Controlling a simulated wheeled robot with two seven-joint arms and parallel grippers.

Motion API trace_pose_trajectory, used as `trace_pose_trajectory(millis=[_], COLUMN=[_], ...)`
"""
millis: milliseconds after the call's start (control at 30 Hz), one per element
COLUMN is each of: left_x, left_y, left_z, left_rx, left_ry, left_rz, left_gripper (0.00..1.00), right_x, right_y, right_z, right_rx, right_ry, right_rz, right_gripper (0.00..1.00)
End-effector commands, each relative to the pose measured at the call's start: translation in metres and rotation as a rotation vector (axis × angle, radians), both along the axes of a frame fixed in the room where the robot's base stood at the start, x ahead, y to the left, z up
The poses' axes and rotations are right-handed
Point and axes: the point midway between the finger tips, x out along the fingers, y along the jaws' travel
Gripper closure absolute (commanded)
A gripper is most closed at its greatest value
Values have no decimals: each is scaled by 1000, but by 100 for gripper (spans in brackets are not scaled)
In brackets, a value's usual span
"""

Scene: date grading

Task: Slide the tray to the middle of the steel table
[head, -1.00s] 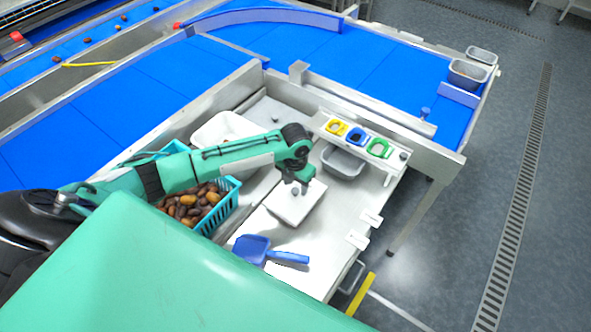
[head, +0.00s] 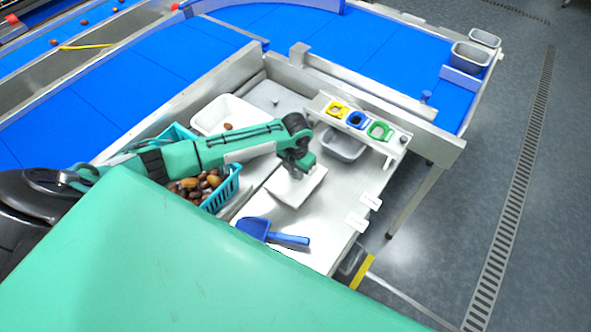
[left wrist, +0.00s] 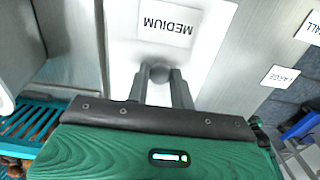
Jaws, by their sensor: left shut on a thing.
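A flat white square tray (head: 285,192) with a small grey knob lies on the steel table (head: 328,228). In the left wrist view the tray (left wrist: 208,52) fills the upper middle, with a card reading MEDIUM on it. My left gripper (head: 296,174) is over the tray, pointing down. In the left wrist view its two fingers (left wrist: 160,78) are shut on the round grey knob (left wrist: 160,71). The gripper hides the knob in the head view. My right gripper is not in view.
A teal basket of dates (head: 224,193) stands left of the tray, a white bin (head: 207,120) behind it. A grey tub (head: 343,146) and a rack of coloured rings (head: 315,104) are behind right. A blue scoop (head: 254,228) lies in front.

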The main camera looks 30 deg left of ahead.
Motion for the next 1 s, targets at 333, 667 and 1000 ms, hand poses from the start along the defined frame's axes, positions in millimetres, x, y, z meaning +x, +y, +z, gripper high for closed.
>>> trace_pose_trajectory(millis=[333,667,1000], left_x=[-2,-4,-7], left_y=[-18,-35,-52], left_z=[1,1,1], left_rx=[-1,-2,-1], left_ry=[0,0,-1], left_rz=[-2,-2,-2], left_gripper=[98,98,98], right_x=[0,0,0], right_y=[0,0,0], right_z=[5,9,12], right_rx=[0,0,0], right_ry=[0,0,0], right_rz=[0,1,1], right_gripper=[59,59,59])
